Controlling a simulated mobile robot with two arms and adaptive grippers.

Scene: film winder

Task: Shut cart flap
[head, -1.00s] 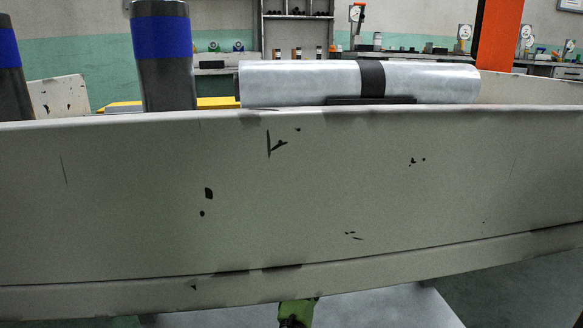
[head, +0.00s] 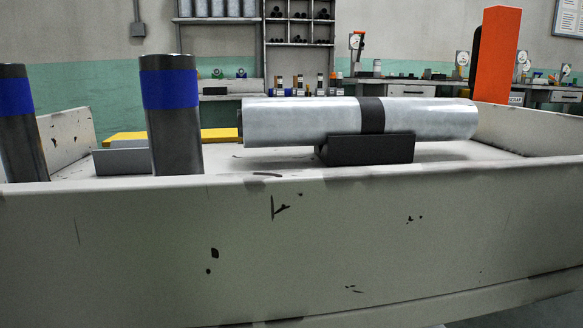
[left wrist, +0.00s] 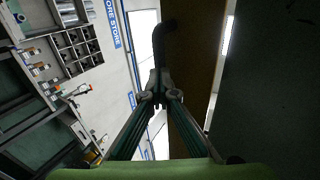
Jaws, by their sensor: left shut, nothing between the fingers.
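The cart's pale, chipped front flap (head: 330,245) spans the bottom of the head view. It stands up as the near wall of the cart, its top edge roughly level. My left gripper (left wrist: 160,92) shows only in the left wrist view. Its green fingers are together and empty. A dark bent bar (left wrist: 158,42) shows just beyond the fingertips, and I cannot tell whether they touch. A broad dark surface (left wrist: 270,90) fills the right side there, and I cannot tell if it is the flap. My right gripper is not in view.
Inside the cart a silver film roll (head: 290,121) with a dark band lies on a black cradle (head: 368,149). Dark cylinders with blue bands stand at the left (head: 172,125) (head: 15,130). An orange post (head: 497,55) and workbenches are behind.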

